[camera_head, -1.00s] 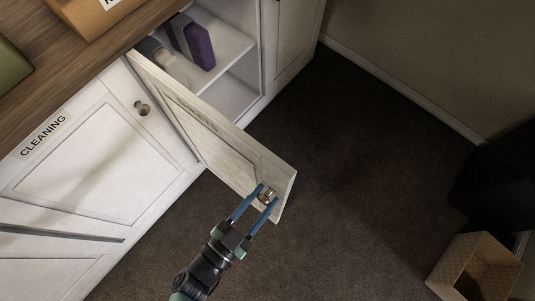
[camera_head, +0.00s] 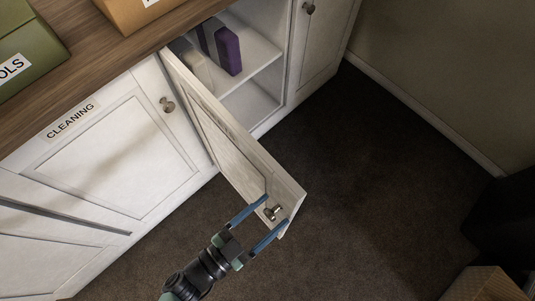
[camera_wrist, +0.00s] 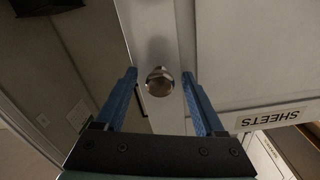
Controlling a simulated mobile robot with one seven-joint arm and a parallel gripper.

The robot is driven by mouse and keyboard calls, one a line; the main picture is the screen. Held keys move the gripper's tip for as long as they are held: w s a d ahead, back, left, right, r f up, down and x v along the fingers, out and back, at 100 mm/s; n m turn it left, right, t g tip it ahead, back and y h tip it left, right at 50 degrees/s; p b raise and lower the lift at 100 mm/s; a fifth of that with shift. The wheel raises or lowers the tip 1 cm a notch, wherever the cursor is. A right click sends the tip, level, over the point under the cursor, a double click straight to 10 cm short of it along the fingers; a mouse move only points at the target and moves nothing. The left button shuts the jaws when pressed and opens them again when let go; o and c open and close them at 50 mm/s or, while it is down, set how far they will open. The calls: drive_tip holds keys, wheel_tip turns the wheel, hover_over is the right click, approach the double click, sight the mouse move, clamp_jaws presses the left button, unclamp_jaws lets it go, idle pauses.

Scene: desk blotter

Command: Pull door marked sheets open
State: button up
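The door (camera_head: 228,143) stands swung well out from the cabinet in the head view. The wrist view shows its white face with a SHEETS label (camera_wrist: 272,119). A round metal knob (camera_head: 272,212) sits near the door's free edge; it also shows in the wrist view (camera_wrist: 159,82). My gripper (camera_head: 266,222) is open, its two blue fingers on either side of the knob. In the wrist view clear gaps show between the knob and both fingers (camera_wrist: 161,84).
The open cabinet (camera_head: 262,52) holds a purple item (camera_head: 228,52) on its shelf. The closed CLEANING door (camera_head: 110,155) is at left. Boxes (camera_head: 28,55) stand on the wooden counter (camera_head: 95,65). Dark floor (camera_head: 370,190) right of the door is clear; a woven bin (camera_head: 485,285) is at lower right.

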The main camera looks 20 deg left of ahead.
drive_tip(key=v, duration=1.3)
drive_tip(key=shift+b, duration=0.45)
